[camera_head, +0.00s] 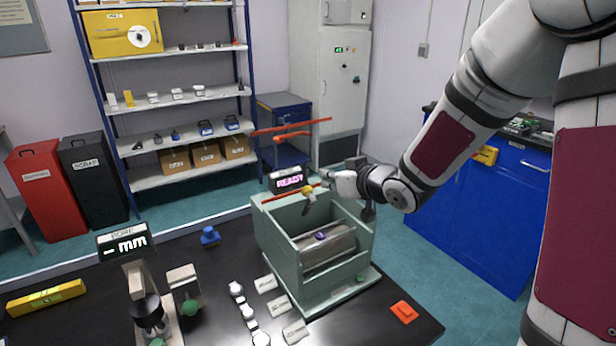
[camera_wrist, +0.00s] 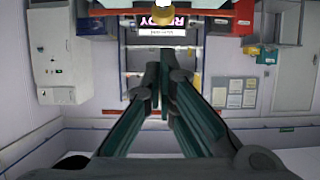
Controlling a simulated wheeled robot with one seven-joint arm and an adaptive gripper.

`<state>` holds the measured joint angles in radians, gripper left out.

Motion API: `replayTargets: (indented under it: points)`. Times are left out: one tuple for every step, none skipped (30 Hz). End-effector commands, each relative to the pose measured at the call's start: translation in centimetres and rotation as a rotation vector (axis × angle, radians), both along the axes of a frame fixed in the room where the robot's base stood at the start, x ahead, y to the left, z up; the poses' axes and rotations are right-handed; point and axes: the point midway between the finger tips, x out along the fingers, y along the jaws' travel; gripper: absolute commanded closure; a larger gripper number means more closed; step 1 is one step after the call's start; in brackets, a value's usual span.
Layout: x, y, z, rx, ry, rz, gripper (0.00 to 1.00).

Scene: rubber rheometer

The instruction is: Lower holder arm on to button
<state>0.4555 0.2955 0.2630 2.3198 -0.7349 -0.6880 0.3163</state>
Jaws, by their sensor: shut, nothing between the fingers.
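The rheometer is a pale green open-topped box (camera_head: 313,285) on the black bench, with a grey roller-like part and a small purple piece (camera_head: 320,236) inside. A lit display (camera_head: 289,180) reading READY stands at its back; it shows upside down in the wrist view (camera_wrist: 162,18). A red bar with a yellow knob (camera_head: 308,191) lies by the rear rim; the knob also shows in the wrist view (camera_wrist: 164,27). I cannot tell which part is the holder arm or button. My gripper (camera_head: 335,182) is over the box's back right, beside the knob; its fingers (camera_wrist: 165,62) are shut and empty.
Orange-red bars (camera_head: 291,133) show behind the display. A gauge with a "mm" readout (camera_head: 125,243), small white parts (camera_head: 248,312) and an orange block (camera_head: 404,312) sit on the bench. A blue cabinet (camera_head: 480,215) stands to the right.

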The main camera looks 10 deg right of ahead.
Motion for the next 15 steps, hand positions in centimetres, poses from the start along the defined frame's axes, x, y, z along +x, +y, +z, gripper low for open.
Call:
replayTargets:
  points:
    - [0.0,0.0,0.0,0.0,0.0,0.0,1.0]
    - [0.0,0.0,0.0,0.0,0.0,0.0,1.0]
    - [0.1,0.0,0.0,0.0,0.001,0.0,1.0]
    - [0.2,0.1,-0.1,-0.001,0.001,0.0,1.0]
    - [0.3,0.1,-0.2,-0.001,0.001,0.0,1.0]
    - [0.6,0.2,-0.3,-0.001,0.001,0.0,1.0]
    - [0.8,0.3,-0.4,-0.001,0.002,0.001,1.0]
    - [1.2,0.4,-0.6,-0.001,0.002,0.001,1.0]
    - [1.6,0.6,-0.8,0.0,0.001,0.001,1.0]
    - [2.0,0.7,-1.0,0.0,0.002,0.002,1.0]
    - [2.5,0.9,-1.3,0.0,0.002,0.003,1.0]
    - [3.1,1.1,-1.5,0.0,0.001,0.002,1.0]
    - [3.6,1.2,-1.7,0.0,0.002,0.002,1.0]
    - [4.1,1.4,-2.0,0.0,0.002,0.003,1.0]
    - [4.7,1.6,-2.3,0.001,0.003,0.001,1.0]
